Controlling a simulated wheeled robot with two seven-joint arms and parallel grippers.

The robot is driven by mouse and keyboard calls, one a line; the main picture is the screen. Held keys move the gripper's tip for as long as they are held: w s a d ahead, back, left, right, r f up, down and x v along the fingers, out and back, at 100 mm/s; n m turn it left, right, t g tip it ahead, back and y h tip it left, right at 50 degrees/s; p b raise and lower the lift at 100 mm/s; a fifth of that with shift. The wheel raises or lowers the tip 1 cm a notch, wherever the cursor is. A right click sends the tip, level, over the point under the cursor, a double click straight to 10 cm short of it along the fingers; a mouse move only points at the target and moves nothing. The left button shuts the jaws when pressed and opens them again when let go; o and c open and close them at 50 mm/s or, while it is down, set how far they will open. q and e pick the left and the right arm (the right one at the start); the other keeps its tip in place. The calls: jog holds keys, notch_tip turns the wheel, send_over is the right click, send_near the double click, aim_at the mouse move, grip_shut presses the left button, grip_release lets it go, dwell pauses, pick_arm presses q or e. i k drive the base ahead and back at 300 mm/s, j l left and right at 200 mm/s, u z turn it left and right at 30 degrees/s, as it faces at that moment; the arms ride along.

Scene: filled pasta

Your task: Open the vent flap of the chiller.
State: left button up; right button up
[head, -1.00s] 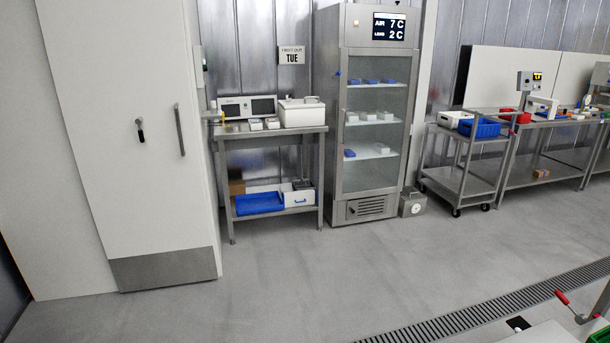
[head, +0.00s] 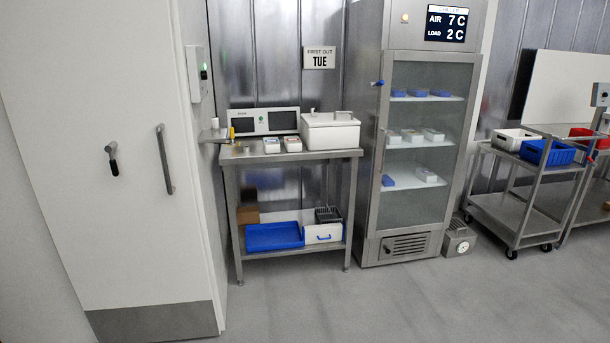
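The chiller (head: 451,119) is a tall steel cabinet with a closed glass door, right of centre in the head view. Its display (head: 446,23) reads AIR 7 C and LOAD 2 C. Blue and white packs sit on its shelves behind the glass. Low on its front is a louvred vent panel (head: 406,246) with a small dark knob (head: 387,250) at its left; it looks shut. A small blue-tipped fitting (head: 378,83) sticks out at the upper left of the door. Neither of my grippers is in view.
A steel table (head: 290,157) left of the chiller holds a white lidded box (head: 330,131); a blue tray (head: 274,237) is on its lower shelf. A grey box with a dial (head: 458,239) stands right of the chiller, near a trolley (head: 515,213). The floor in front is clear.

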aim_at(398, 247)
jog(key=i+z, duration=0.4)
jog(key=i, duration=0.35)
jog(key=i+j+z, duration=0.1)
jog(key=i+z, duration=0.3)
jog(key=i, duration=0.35)
jog(key=i+l+u, duration=0.3)
jog(key=i, duration=0.25)
jog(key=i+l+u, duration=0.25)
jog(key=i, duration=0.3)
jog(key=l, duration=0.1)
